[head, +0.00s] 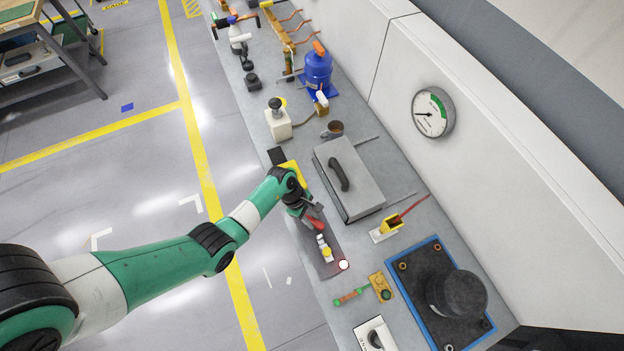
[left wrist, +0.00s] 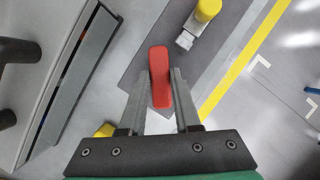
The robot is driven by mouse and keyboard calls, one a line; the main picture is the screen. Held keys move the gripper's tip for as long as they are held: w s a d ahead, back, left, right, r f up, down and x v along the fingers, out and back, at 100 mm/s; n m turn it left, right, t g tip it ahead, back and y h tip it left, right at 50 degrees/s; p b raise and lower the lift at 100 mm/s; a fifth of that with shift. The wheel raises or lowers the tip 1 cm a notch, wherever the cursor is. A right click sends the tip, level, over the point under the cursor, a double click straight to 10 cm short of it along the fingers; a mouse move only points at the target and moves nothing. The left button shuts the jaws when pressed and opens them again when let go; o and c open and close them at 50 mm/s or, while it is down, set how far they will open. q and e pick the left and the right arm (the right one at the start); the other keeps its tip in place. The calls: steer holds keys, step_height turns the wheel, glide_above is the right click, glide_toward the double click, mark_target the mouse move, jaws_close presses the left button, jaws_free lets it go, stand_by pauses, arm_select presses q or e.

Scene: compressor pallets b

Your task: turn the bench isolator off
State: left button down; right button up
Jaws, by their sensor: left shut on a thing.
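My left gripper (head: 309,212) is over the front edge of the bench, shut on a red handle (head: 316,224). In the left wrist view the red handle (left wrist: 159,62) sits between the two fingers of the gripper (left wrist: 162,78), its rounded end sticking out past the tips. What the handle is fixed to is hidden by it and the gripper, and no marking shows whether it is on or off. A dark grey plate (head: 331,268) lies under it. My right gripper is not in view.
A white fitting with a yellow cap (head: 325,248) stands on the plate, close beside the gripper; the cap also shows in the left wrist view (left wrist: 208,9). A grey lidded box (head: 360,182) is just to the right. A yellow part (head: 292,172) lies behind the wrist.

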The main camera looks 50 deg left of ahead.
arm_select(q)
steer(key=n+p, duration=0.2)
steer(key=n+t+y+p, duration=0.1)
steer(key=n+p, duration=0.1)
steer(key=n+t+p, duration=0.1)
steer(key=n+p, duration=0.1)
steer(key=n, duration=0.1)
steer(key=shift+s+d+r+y, duration=0.2)
steer(key=shift+r+y, duration=0.1)
steer(key=shift+y, duration=0.1)
steer(key=shift+n+y+p, duration=0.4)
steer(key=shift+n+p, duration=0.65)
steer(key=shift+n, duration=0.05)
steer(key=shift+f+n+p, duration=0.2)
steer(key=shift+n+p, duration=0.35)
steer(key=shift+n, duration=0.05)
steer(key=shift+t, duration=0.3)
steer(key=shift+f, duration=0.1)
steer(key=c, duration=0.6)
jaws_free()
